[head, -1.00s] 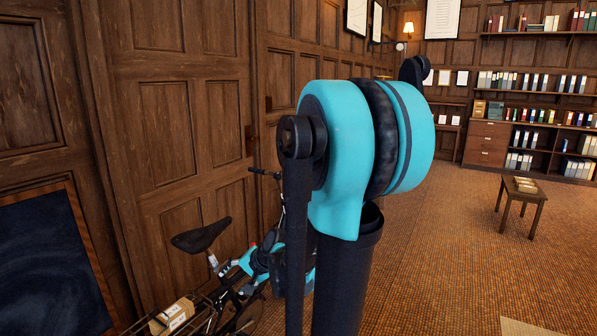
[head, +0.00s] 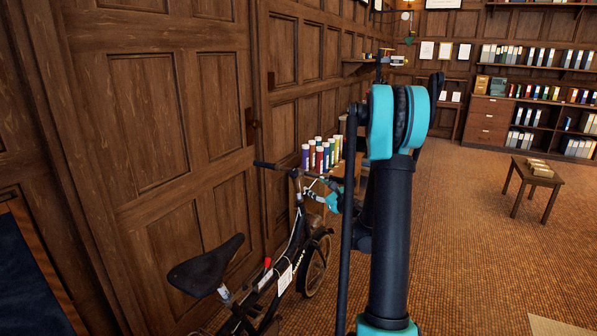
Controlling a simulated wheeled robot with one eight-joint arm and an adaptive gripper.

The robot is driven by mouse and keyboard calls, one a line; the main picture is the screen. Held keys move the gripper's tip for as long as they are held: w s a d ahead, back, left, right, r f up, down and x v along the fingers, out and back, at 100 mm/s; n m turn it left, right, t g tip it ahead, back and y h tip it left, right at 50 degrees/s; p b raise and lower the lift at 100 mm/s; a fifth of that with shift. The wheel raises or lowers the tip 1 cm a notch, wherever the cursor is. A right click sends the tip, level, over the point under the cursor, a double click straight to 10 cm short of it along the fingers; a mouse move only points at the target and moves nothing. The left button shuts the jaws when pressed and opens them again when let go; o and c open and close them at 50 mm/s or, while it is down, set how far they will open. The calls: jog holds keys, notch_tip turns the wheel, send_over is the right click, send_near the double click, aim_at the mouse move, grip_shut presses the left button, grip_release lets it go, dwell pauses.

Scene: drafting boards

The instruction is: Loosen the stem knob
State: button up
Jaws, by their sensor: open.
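A dark bicycle stands along the panelled wall in the head view, its handlebar (head: 268,165) and stem (head: 296,178) left of my arm. The stem knob cannot be made out at this size. My gripper (head: 311,192), teal and dark, is just right of the stem, below handlebar height. It looks open and empty, but its fingertips are small. Whether it touches the bicycle cannot be told. My upright arm hides what lies behind it.
The bicycle's saddle (head: 207,265) is nearer, at the lower left. Several coloured tubes (head: 321,154) stand on a wooden surface behind the handlebar. A small table (head: 534,177) with stacked items stands at right. The carpet between is clear.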

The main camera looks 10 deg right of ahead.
aim_at(296, 174)
jog(key=x, duration=1.6)
jog(key=shift+w+a, duration=0.1)
jog(key=shift+a, duration=0.15)
jog(key=shift+c, duration=0.2)
jog(key=c, duration=1.1)
jog(key=shift+c, duration=0.2)
